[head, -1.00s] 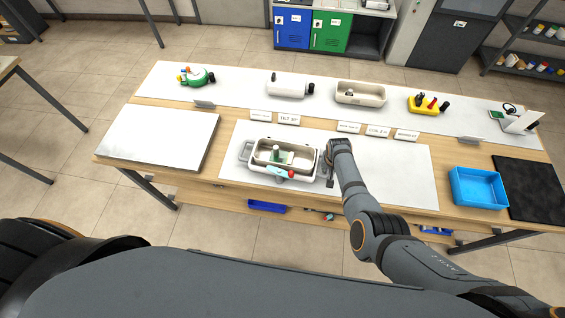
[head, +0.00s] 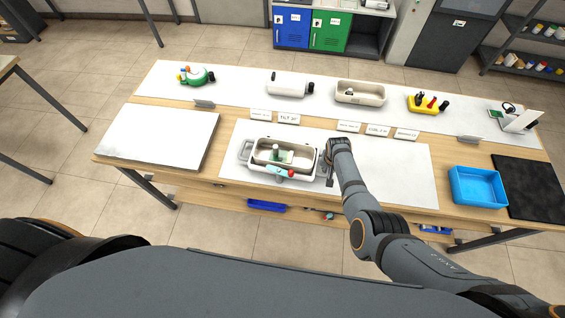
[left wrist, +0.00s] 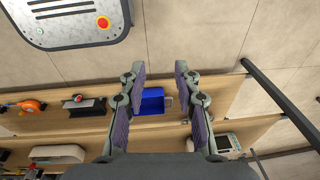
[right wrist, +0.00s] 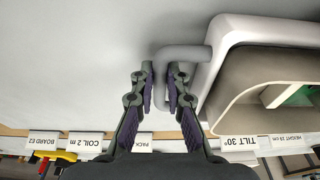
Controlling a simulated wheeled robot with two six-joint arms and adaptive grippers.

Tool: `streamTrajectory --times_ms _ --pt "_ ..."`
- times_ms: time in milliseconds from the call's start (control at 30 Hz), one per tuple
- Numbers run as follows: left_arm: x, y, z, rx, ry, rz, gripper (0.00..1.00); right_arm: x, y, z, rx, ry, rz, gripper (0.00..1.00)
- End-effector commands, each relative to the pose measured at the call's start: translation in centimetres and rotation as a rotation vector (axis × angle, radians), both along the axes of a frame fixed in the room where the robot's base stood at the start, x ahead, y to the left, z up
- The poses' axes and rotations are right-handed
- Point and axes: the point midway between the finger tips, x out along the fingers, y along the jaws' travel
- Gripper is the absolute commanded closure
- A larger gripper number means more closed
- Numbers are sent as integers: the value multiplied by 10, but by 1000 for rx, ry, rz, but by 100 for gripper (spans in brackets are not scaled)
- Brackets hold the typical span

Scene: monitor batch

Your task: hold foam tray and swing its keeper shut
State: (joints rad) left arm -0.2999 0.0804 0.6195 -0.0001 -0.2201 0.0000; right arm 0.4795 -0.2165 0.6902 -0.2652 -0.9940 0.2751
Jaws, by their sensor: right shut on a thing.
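The foam tray (head: 315,160) is a pale open box with a side handle at each end, on the white mat in the middle of the bench. A green piece (head: 277,153) stands inside it. A light-blue bar (head: 281,171) with a red knob, apparently the keeper, lies at its front wall. My right gripper (right wrist: 160,78) is shut on the tray's right handle (right wrist: 183,53); the tray wall (right wrist: 215,55) is beside it. Its fingers are mostly hidden in the head view. My left gripper (left wrist: 160,72) is open and empty, away from the tray, and outside the head view.
Behind the tray stand small label cards (head: 289,119), a white cylinder (head: 288,84), another pale tray (head: 375,94) and a yellow block (head: 424,104). A blue bin (head: 455,185) is at the right. A white board (head: 160,138) lies at the left. The mat right of my right arm is clear.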

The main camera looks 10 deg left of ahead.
Motion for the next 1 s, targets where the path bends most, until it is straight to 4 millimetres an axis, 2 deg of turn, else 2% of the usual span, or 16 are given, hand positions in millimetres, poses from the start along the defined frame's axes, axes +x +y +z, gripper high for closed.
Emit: streamTrajectory --times_ms 100,200,267,367,400,467,567,700,767,900,1000 --pt "-1 2 0 2 3 -3 63 1 0 1 0 -2 0 100" --pt "18 -3 3 -5 -2 -21 63 1 0 1 0 -2 0 100" --pt "40 -9 7 -14 -7 -46 63 1 0 1 0 -2 0 100" --pt "88 -25 21 -44 -12 -112 63 1 0 1 0 -2 0 100" --pt "110 -33 28 -61 -16 -145 63 1 0 1 0 -2 0 100" --pt "140 -46 42 -91 -21 -201 63 1 0 1 0 -2 0 100" --pt "187 -67 70 -144 -40 -301 63 1 0 1 0 -2 0 100" --pt "245 -100 118 -226 -81 -461 63 1 0 1 0 -2 0 100" --pt "268 -114 142 -261 -106 -538 63 1 0 1 0 -2 0 100" --pt "310 -145 204 -339 -176 -738 63 1 0 1 0 -1 0 100" --pt "332 -165 250 -385 -236 -890 63 1 0 1 0 -1 0 100"
